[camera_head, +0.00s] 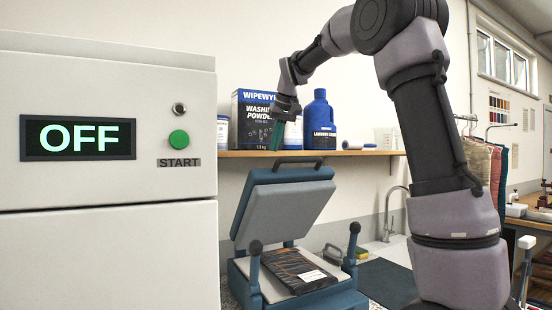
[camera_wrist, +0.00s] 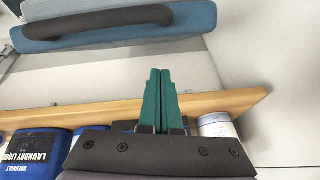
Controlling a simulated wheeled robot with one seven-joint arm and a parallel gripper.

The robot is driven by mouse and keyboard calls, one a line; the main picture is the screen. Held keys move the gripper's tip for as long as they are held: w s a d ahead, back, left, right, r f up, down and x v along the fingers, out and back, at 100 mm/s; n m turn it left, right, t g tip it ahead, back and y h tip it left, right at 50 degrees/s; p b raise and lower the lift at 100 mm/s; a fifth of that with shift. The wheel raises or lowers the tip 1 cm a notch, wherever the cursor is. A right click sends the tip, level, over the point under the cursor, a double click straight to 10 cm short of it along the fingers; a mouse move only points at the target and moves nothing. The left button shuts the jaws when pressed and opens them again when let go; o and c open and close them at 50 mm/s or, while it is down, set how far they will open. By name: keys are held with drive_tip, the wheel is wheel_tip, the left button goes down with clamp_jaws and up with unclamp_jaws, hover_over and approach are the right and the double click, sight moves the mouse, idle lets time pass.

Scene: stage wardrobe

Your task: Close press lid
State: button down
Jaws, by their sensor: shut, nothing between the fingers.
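The press has a blue and grey lid (camera_head: 285,205) that stands raised, tilted back over its base (camera_head: 335,297). A dark handle (camera_head: 299,161) runs along the lid's top edge; it also shows in the wrist view (camera_wrist: 98,20). A dark folded cloth with a white label (camera_head: 292,269) lies on the press bed. My gripper (camera_head: 277,136) is above the lid handle, in front of the shelf, pointing down. In the wrist view its green fingers (camera_wrist: 160,90) are together and empty, apart from the handle.
A wooden shelf (camera_head: 350,153) behind the lid holds a washing powder box (camera_head: 250,112), a blue detergent bottle (camera_head: 319,122) and other containers. A white cabinet (camera_head: 100,250) with an OFF display stands at left. A sink tap (camera_head: 389,212) stands right of the press.

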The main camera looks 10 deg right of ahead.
drive_tip(key=shift+x, duration=1.1)
drive_tip(key=shift+s+d+f, duration=0.1)
drive_tip(key=shift+s+f, duration=0.6)
drive_tip(key=shift+s, duration=0.35)
drive_tip(key=shift+s+f, duration=0.55)
drive_tip(key=shift+s, duration=0.05)
drive_tip(key=shift+d+f, duration=0.1)
